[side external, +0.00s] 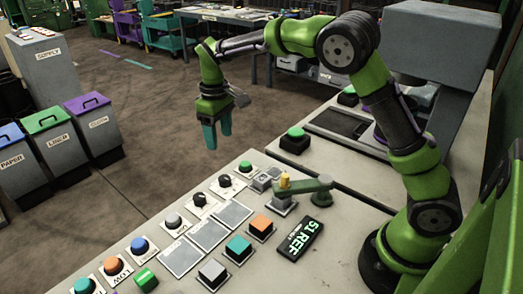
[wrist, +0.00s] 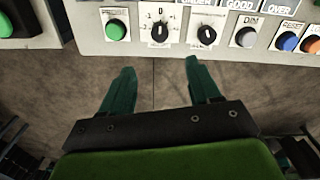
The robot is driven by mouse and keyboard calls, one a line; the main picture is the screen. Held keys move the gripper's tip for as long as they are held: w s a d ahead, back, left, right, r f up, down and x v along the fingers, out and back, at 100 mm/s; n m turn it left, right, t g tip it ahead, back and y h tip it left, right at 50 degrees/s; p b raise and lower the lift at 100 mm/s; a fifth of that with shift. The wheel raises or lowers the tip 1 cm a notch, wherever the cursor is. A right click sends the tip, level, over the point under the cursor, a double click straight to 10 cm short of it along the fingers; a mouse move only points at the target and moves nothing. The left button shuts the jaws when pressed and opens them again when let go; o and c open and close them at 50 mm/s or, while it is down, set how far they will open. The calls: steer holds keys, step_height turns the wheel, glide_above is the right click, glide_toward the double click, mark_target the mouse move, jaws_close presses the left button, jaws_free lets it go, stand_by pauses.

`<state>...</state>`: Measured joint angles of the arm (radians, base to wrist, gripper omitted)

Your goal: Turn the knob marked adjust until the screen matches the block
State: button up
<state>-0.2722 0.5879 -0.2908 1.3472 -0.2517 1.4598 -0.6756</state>
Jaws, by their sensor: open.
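Two black knobs with white pointer marks sit on pale plates along the panel's edge. In the wrist view, the left knob (wrist: 160,32) has a scale with a 0 at its top, and the right knob (wrist: 207,34) is beside it. I cannot read which is marked adjust. Both also show in the side view, the first (side external: 225,180) nearer the green button. I cannot make out a separate screen reading. My gripper (side external: 217,140) is open and empty, fingers down, beyond the panel edge; its teal fingers show apart (wrist: 163,80).
A green button (wrist: 116,30) is left of the knobs; a white button (wrist: 246,36) and a blue button (wrist: 288,41) are right. Floor lies below my gripper.

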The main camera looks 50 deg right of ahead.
mark_target(224, 177)
step_height(224, 177, down, 14)
steer(key=shift+f, duration=0.1)
stand_by(0.4)
steer(key=c, duration=1)
steer(key=shift+c, duration=0.2)
steer(key=shift+m, duration=0.4)
steer(key=m, duration=0.3)
steer(key=shift+m, duration=1.9)
steer(key=shift+d, duration=0.1)
